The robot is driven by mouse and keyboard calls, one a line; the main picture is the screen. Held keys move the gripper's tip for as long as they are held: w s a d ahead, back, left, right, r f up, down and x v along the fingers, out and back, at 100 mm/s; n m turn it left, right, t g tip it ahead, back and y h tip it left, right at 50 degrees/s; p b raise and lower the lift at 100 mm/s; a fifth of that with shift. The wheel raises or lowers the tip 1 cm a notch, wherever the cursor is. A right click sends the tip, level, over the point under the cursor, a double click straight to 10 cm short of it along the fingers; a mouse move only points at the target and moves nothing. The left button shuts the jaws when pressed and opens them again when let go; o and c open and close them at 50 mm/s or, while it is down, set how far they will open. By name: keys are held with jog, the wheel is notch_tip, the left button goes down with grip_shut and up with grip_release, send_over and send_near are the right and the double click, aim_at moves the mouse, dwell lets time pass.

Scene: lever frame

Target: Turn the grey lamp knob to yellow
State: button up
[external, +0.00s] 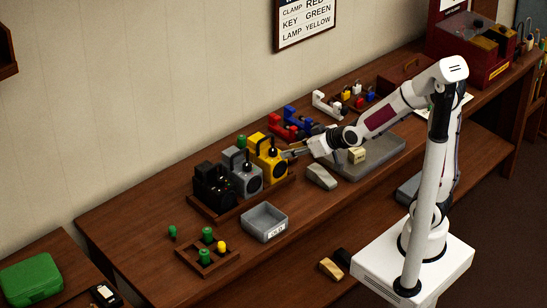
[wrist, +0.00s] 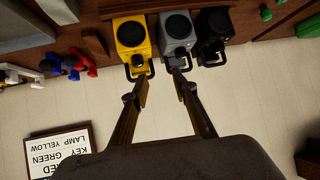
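The grey lamp (external: 243,180) stands between the yellow lamp (external: 268,160) and the black lamp (external: 212,187) on a wooden tray. Each has a carrying handle and a dark round front. In the wrist view the grey lamp (wrist: 176,40) shows a small grey knob (wrist: 177,62) inside its handle loop. The yellow lamp (wrist: 132,36) has a dark knob there. My gripper (wrist: 161,76) is open and empty, with one fingertip near the yellow lamp's handle and the other near the grey lamp's. Externally, my gripper (external: 290,153) is beside the yellow lamp; contact is unclear.
A wall sign (external: 305,20) reads LAMP YELLOW. Red and blue clamps (external: 290,124) lie beyond the gripper. A grey open bin (external: 264,222) and a wooden peg tray (external: 207,256) are in front of the lamps. A small green piece (external: 242,141) shows behind the grey lamp.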

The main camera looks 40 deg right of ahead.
jog(key=s+d+r+m+g+h, duration=0.1)
jog(key=s+d+r, duration=0.3)
jog(key=s+d, duration=0.4)
jog(key=shift+s+g, duration=0.8)
jog(key=shift+s, duration=1.05)
jog(key=shift+w+f, duration=0.1)
jog(key=w+a+f+t, duration=0.3)
jog(key=w+a, duration=0.2)
jog(key=w, duration=0.6)
jog(key=n+t+y, duration=0.2)
jog(key=t+y, duration=0.1)
jog(key=t, duration=0.4)
send_near(247, 167)
jog(key=shift+w+d+f, duration=0.1)
jog(key=shift+w, duration=0.75)
jog(key=shift+w+d+f, duration=0.1)
jog(key=shift+w+d, duration=0.05)
jog(key=shift+w, duration=0.7)
